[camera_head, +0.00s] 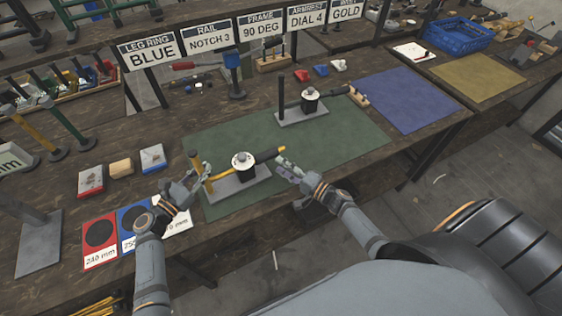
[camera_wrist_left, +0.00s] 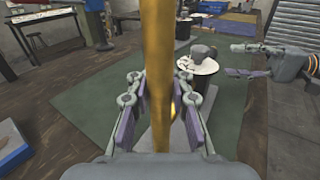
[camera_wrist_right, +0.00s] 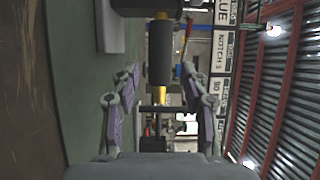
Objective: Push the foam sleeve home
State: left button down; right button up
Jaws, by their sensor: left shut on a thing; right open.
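The near fixture has a grey base (camera_head: 238,186), a yellow upright post (camera_head: 195,163), a white-topped dark hub (camera_head: 243,160) and a yellow-tipped bar (camera_head: 272,154) pointing right. The dark foam sleeve (camera_wrist_right: 160,52) shows in the right wrist view, with a short yellow piece (camera_wrist_right: 159,94) below it. My left gripper (camera_head: 199,178) is shut on the yellow post, which also shows in the left wrist view (camera_wrist_left: 157,75). My right gripper (camera_head: 280,166) is open and empty near the bar's yellow tip. I cannot tell how far the sleeve sits along the bar.
A second fixture (camera_head: 303,110) with a dark post stands behind on the green mat (camera_head: 345,146). A blue mat (camera_head: 405,97) lies to the right. Red and blue size cards (camera_head: 98,235) lie at the front left. Labelled signs (camera_head: 205,36) stand along the back.

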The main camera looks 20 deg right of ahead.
pick_arm(q)
jog(key=c, duration=1.1)
grip_release()
jog(key=shift+s+a, duration=0.15)
jog(key=shift+a, duration=0.1)
jog(key=v, duration=1.1)
jog(key=shift+s+a+r, duration=0.1)
jog(key=shift+s+a, duration=0.05)
jog(key=shift+a, duration=0.05)
pick_arm(e)
jog(key=shift+a, duration=0.1)
